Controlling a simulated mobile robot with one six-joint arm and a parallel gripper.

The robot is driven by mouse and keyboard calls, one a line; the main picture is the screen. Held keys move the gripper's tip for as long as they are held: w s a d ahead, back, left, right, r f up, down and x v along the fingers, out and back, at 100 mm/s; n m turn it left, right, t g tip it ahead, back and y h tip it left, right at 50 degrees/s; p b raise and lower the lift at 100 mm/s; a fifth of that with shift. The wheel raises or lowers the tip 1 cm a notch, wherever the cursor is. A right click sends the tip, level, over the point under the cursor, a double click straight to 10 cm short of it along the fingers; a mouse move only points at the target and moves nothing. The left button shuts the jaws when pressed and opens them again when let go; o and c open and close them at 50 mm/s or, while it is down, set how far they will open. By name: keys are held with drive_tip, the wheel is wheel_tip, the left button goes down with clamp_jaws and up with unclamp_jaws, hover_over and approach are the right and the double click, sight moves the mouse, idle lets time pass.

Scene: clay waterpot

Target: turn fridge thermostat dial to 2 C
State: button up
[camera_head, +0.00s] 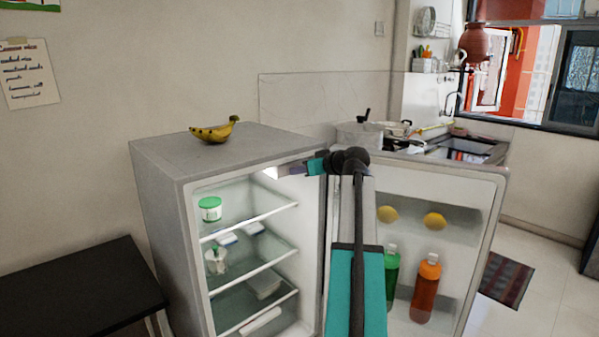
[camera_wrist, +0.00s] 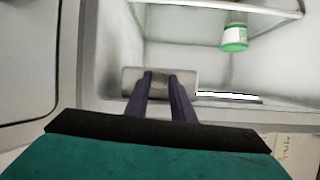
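The fridge (camera_head: 160,185) stands with its door (camera_head: 455,200) swung open to the right. My gripper (camera_head: 296,170) reaches into the upper right of the fridge, just under its top. In the wrist view my gripper (camera_wrist: 160,76) shows two dark fingers, side by side with a narrow gap between them. Their tips are at or very near a grey housing (camera_wrist: 188,78) on the fridge's inner wall. This may be the thermostat housing. I cannot make out the dial or its marks, and I cannot tell whether the fingers touch it. Nothing shows between the fingers.
A green-lidded jar (camera_head: 210,209) stands on the upper shelf (camera_head: 262,217). Bananas (camera_head: 215,131) lie on the fridge top. The door holds a green bottle (camera_head: 391,275), an orange bottle (camera_head: 426,290) and two yellow fruits. A black table (camera_head: 80,290) is at left.

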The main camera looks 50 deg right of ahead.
drive_tip(key=c, duration=0.3)
drive_tip(key=shift+a+f, duration=0.1)
drive_tip(key=shift+a, duration=0.2)
clamp_jaws()
drive_tip(key=shift+d, duration=0.25)
drive_tip(key=shift+d+m, duration=0.1)
drive_tip(key=shift+m, duration=0.2)
drive_tip(key=shift+d+m+t+y+p, duration=0.2)
drive_tip(key=shift+m+y+p, duration=0.35)
drive_tip(key=shift+m+y, duration=0.65)
drive_tip(key=shift+d+m+t+y+p, duration=0.1)
drive_tip(key=shift+m+t+y+p, duration=0.4)
drive_tip(key=shift+m, duration=1.15)
drive_tip(key=shift+d+m+t+y+p, duration=0.15)
drive_tip(key=shift+m+y+p, duration=0.45)
drive_tip(key=shift+m+y, duration=0.75)
